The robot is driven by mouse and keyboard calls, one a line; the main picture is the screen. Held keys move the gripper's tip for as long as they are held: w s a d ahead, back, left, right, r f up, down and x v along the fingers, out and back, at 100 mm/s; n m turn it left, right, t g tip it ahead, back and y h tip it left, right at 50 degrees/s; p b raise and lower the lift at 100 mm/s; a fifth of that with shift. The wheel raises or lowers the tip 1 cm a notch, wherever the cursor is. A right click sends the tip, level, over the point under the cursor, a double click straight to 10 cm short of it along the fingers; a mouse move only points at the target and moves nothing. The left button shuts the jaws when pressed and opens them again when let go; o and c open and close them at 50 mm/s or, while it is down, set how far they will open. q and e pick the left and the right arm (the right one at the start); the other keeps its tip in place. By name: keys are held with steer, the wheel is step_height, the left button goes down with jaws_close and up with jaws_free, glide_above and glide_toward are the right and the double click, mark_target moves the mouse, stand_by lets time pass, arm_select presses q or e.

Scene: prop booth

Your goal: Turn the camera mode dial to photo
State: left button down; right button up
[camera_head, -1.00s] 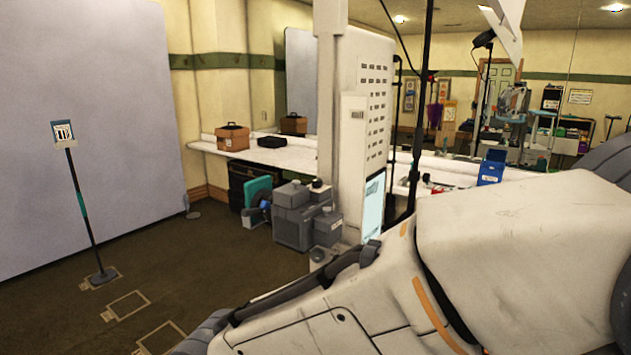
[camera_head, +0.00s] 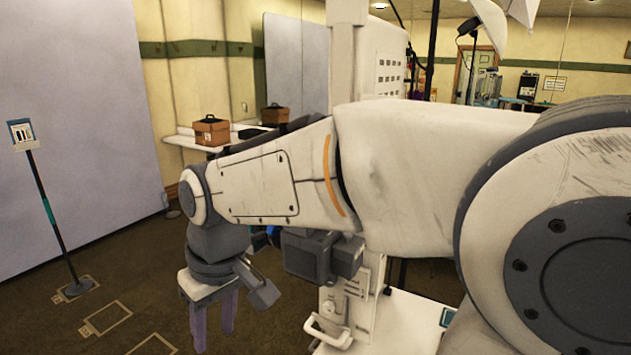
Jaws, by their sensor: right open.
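My right gripper (camera_head: 214,336) hangs below my right forearm at the lower left of the head view. Its two fingers point down, apart, with nothing between them. A dark grey boxy body (camera_head: 308,255), which may be the camera, shows below my forearm, to the right of the gripper and apart from it in the picture. My forearm hides its upper part. I cannot make out a mode dial or its setting. My left gripper is not in view.
A tall white booth unit (camera_head: 388,75) stands behind my arm, with a handle (camera_head: 328,333) low on its front. A sign on a stand (camera_head: 21,134) stands at the left before a grey backdrop (camera_head: 90,130). A brown case (camera_head: 211,131) sits on the counter. Floor at left is open.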

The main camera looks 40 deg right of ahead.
steer(key=w+d+r+m+p, duration=0.1)
steer(key=w+d+r+m, duration=0.1)
steer(key=d+r, duration=0.3)
steer(key=w+d+r+m+t+h+p, duration=0.1)
steer(key=d+r, duration=0.5)
steer(key=d, duration=0.2)
steer(key=w+d+r+m+t+h+p, duration=0.1)
steer(key=w+d+r+m, duration=0.1)
steer(key=d+r, duration=0.3)
steer(key=shift+w+d+r+m, duration=0.1)
steer(key=shift+w+d+m, duration=0.05)
steer(key=shift+d, duration=0.4)
steer(key=shift+w+d+r+m, duration=0.1)
steer(key=shift+w+d+m, duration=0.05)
steer(key=shift+d, duration=0.4)
steer(key=s+d+r+m, duration=0.2)
steer(key=d+r, duration=0.2)
steer(key=d, duration=0.2)
steer(key=shift+h, duration=0.5)
steer(key=p+x, duration=0.2)
steer(key=x, duration=0.8)
steer(key=shift+w+d, duration=0.1)
steer(key=shift+w, duration=0.15)
jaws_close()
